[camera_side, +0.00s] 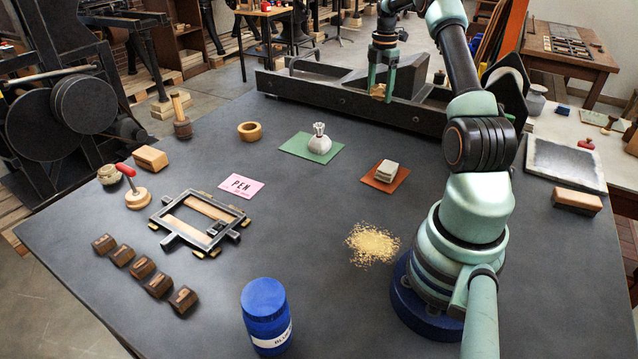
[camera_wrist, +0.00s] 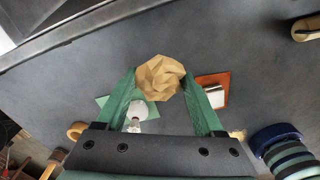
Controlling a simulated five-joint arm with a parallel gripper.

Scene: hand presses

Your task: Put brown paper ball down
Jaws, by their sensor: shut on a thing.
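The brown paper ball (camera_wrist: 160,77) is crumpled and faceted, and sits between my gripper's green fingertips in the wrist view. In the side view the brown paper ball (camera_side: 378,91) shows small at the tips of my gripper (camera_side: 380,86), at the back of the table. My gripper (camera_wrist: 160,86) is shut on the ball and holds it above the dark table top (camera_side: 330,210). The far side of the ball is hidden in the wrist view.
A stack of pale blocks (camera_side: 386,171) sits on a rust-coloured mat (camera_side: 374,184). A dark metal frame (camera_side: 300,86) runs along the back edge. Brown crumbs (camera_side: 372,244) and a blue jar (camera_side: 265,314) lie nearer.

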